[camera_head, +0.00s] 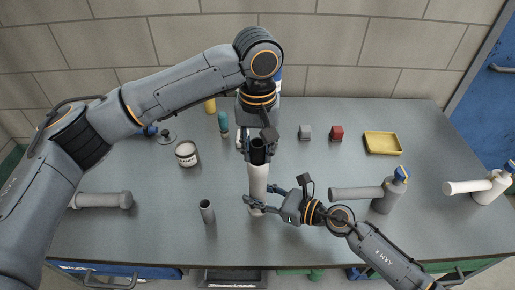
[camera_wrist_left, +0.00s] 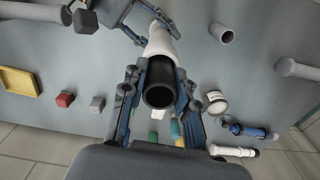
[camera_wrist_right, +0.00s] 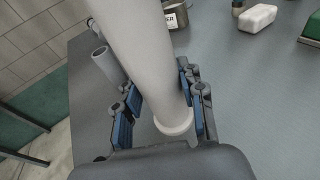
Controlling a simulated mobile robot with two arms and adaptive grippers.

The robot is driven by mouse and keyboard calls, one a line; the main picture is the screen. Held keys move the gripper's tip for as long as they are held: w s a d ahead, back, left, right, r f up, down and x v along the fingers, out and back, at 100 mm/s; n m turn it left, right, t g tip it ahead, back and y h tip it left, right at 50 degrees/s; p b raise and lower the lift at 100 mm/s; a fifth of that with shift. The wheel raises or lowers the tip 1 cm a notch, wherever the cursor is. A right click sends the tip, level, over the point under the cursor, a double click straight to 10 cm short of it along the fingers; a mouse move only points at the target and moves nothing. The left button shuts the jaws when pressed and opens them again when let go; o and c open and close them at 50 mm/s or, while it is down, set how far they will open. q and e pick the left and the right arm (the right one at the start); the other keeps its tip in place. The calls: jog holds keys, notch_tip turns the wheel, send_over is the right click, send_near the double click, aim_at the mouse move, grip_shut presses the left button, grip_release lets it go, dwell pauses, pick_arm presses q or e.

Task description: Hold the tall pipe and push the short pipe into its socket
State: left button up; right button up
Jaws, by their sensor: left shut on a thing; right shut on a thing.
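The tall white pipe (camera_head: 258,182) stands upright on the bench, with a wider rim at its foot (camera_wrist_right: 175,127). My right gripper (camera_head: 263,197) is shut around its lower part, one finger on each side. The short dark pipe (camera_head: 257,158), open and hollow at its top, is in line with the tall pipe at its upper end. My left gripper (camera_head: 258,147) comes from above and is shut on the dark pipe (camera_wrist_left: 160,84), a finger on each side. The joint between the pipes is partly hidden, so I cannot tell how deep the dark pipe sits.
A short grey tube (camera_head: 207,211) stands left of the pipes. A labelled can (camera_head: 187,153) and a teal bottle (camera_head: 223,123) are behind left. A grey cube (camera_head: 305,132), red cube (camera_head: 336,132) and yellow tray (camera_head: 382,143) lie behind right.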

pick_arm(q)
jog(key=shift+s+a+f, duration=0.1)
jog(key=shift+s+f, duration=0.1)
jog(key=shift+f, duration=0.75)
pick_arm(e)
jog(key=shift+s+a+r, duration=0.1)
jog(key=shift+s+a, duration=0.05)
jog(key=shift+s, duration=0.1)
pick_arm(q)
jog(key=o, duration=1)
jog(key=shift+w+d, duration=0.15)
jog(key=shift+d, duration=0.05)
pick_arm(e)
jog(key=shift+w, duration=0.1)
pick_arm(q)
jog(key=shift+a+r, duration=0.1)
jog(key=shift+r, duration=0.05)
notch_tip(320, 180, up, 13)
jog(key=shift+r, duration=0.2)
pick_arm(e)
jog(key=shift+d+f, duration=0.2)
jog(key=shift+f, duration=0.05)
jog(key=o, duration=0.9)
jog(key=shift+w, duration=0.1)
pick_arm(q)
jog(key=shift+w, duration=0.1)
pick_arm(e)
jog(key=shift+o, duration=1.3)
jog(key=shift+w, duration=0.1)
